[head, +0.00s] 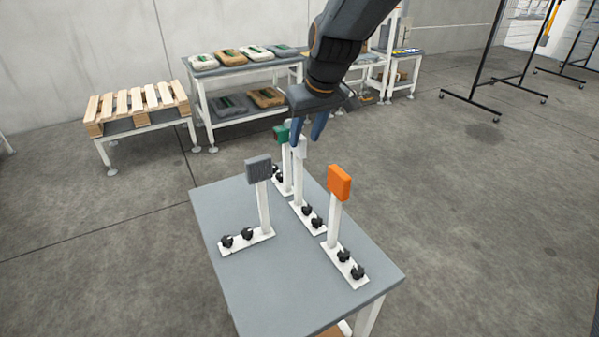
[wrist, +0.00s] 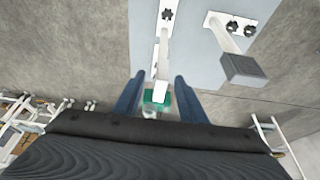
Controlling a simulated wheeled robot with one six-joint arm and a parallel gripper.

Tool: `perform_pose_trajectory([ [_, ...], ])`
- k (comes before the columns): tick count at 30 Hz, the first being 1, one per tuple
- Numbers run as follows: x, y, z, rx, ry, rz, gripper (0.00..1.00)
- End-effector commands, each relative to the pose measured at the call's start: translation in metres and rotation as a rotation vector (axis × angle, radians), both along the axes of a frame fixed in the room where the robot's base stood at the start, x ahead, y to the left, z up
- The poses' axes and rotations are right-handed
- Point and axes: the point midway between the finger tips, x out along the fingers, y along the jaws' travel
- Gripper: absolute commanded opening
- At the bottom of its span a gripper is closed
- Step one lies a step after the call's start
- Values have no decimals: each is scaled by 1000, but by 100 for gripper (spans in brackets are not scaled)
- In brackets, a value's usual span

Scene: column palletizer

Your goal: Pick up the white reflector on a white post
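The white reflector (head: 300,147) stands upright on a white post on the grey table, partly hidden by my fingers in the head view. My gripper (head: 308,131) points down over it, open, with blue fingers apart. In the wrist view the gripper (wrist: 157,96) has a white piece (wrist: 161,84), seemingly the white reflector, and a green reflector (wrist: 153,97) showing between its fingers. I cannot tell how far the fingertips are from either. The green reflector (head: 281,134) stands close behind the white one in the head view.
A grey reflector (head: 258,170) stands left on the table (head: 238,285), an orange one (head: 340,183) right. The grey one also shows in the wrist view (wrist: 242,69). Black knobs sit on their bases. A pallet (head: 137,107) and a shelf with bags (head: 245,62) stand behind.

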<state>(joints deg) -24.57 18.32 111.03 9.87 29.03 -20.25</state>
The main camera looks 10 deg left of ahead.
Motion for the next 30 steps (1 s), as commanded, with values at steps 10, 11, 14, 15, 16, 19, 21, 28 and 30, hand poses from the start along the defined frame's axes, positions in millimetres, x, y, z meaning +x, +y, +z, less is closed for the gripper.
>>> perform_pose_trajectory([
  [10, 12, 13, -33, -1, 2, -1, 38],
  [11, 12, 14, -36, -2, 3, -1, 38],
  [14, 15, 16, -43, 0, 0, -2, 38],
  [15, 16, 16, -45, 0, 0, -2, 38],
  [16, 16, 16, -46, 0, 0, -2, 38],
  [19, 16, 16, -46, 0, 0, -1, 38],
  [21, 16, 16, -46, 0, -1, -1, 38],
  [28, 16, 16, -46, 0, 0, -1, 9],
  [30, 16, 16, -46, 0, 0, -1, 0],
])
